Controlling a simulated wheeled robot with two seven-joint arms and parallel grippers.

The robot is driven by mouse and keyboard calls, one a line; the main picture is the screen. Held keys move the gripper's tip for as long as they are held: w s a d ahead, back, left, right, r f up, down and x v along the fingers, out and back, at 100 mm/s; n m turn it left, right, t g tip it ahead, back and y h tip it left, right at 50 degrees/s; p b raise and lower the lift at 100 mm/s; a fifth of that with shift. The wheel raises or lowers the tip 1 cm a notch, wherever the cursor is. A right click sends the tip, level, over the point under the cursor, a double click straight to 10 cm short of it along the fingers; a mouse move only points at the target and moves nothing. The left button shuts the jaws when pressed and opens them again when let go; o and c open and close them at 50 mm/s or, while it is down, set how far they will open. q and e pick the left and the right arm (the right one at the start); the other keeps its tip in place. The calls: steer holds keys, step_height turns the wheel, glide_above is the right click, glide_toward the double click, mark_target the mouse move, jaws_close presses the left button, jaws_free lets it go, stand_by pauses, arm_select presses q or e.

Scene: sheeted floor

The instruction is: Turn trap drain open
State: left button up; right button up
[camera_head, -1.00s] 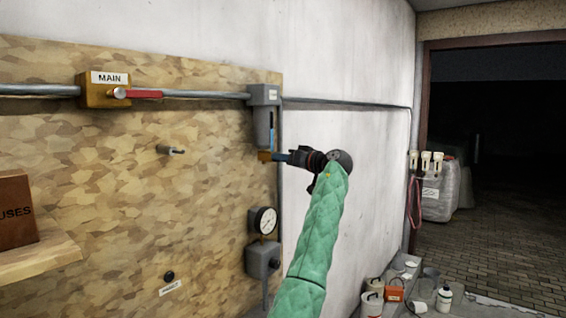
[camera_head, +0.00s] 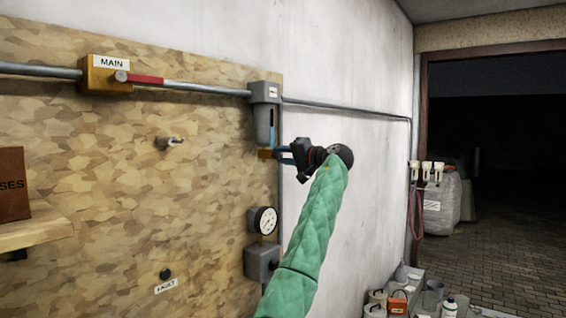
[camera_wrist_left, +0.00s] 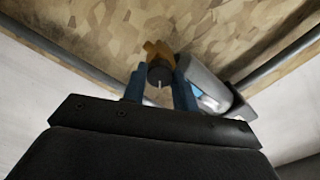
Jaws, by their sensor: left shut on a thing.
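The grey water trap (camera_head: 265,95) hangs on the pipe at the right edge of the wooden board, with a clear and blue bowl below its head. The brass-coloured drain (camera_head: 265,154) is at the trap's bottom. My left gripper (camera_head: 280,154) reaches it from the right under a green-sleeved arm. In the left wrist view the two blue fingers (camera_wrist_left: 160,88) are shut on the drain's dark round knob (camera_wrist_left: 160,72), with its orange-brass body (camera_wrist_left: 158,49) beyond. The trap's bowl (camera_wrist_left: 208,92) shows beside the right finger. My right gripper is not in view.
A MAIN valve (camera_head: 106,76) with a red lever sits on the pipe at the left. A peg (camera_head: 169,142), a gauge (camera_head: 263,220) and a grey box (camera_head: 262,260) are on the board. A shelf (camera_head: 30,232) juts out at left. Cans and bottles stand on the floor at right.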

arm_select(q)
steer(key=m+b, duration=0.1)
steer(key=m, duration=0.2)
steer(key=shift+m, duration=0.4)
steer(key=m+b, duration=0.1)
steer(key=m, duration=0.2)
steer(key=shift+m, duration=0.5)
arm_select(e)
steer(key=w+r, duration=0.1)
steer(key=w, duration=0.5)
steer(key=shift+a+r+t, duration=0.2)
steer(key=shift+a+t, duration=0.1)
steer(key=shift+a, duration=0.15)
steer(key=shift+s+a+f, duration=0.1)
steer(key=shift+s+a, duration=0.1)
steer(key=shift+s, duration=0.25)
